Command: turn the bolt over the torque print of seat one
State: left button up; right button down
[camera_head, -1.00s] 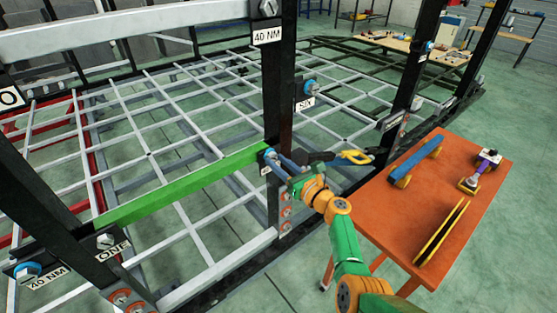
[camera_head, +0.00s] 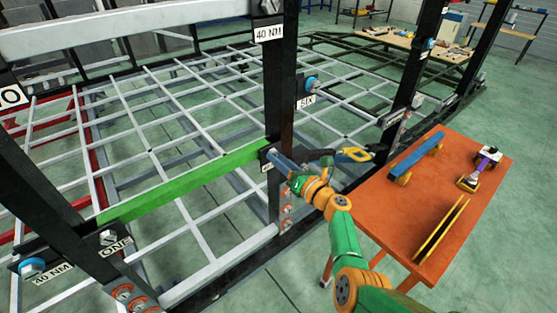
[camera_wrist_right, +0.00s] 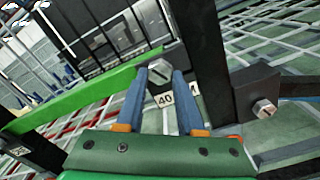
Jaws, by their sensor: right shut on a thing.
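My right gripper (camera_head: 272,156) is at the right end of the green bar (camera_head: 185,183), against a black post. In the right wrist view, its two blue fingers (camera_wrist_right: 161,75) are shut on a grey slotted bolt head (camera_wrist_right: 159,70), one finger on each side. A white print reading "40" (camera_wrist_right: 166,100) shows just below that bolt; the rest of it is partly hidden by a finger. In the head view the fingers hide the bolt. The sign "ONE" (camera_head: 116,247) is on the post at the bar's left end. My left gripper is not in view.
Another bolt (camera_wrist_right: 263,108) sits on a black block at right in the wrist view. An orange table (camera_head: 480,215) stands right of my arm, with a blue bar (camera_head: 416,158) and other parts. A black and yellow thing (camera_head: 353,155) lies behind my wrist. Black posts and grey grid bars surround the gripper.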

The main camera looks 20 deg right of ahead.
jog(key=shift+f, duration=0.15)
jog(key=c, duration=0.5)
grip_release()
jog(key=shift+s+d, duration=0.1)
jog(key=shift+s+d+r, duration=0.15)
jog(key=shift+r, duration=0.05)
jog(key=v, duration=0.7)
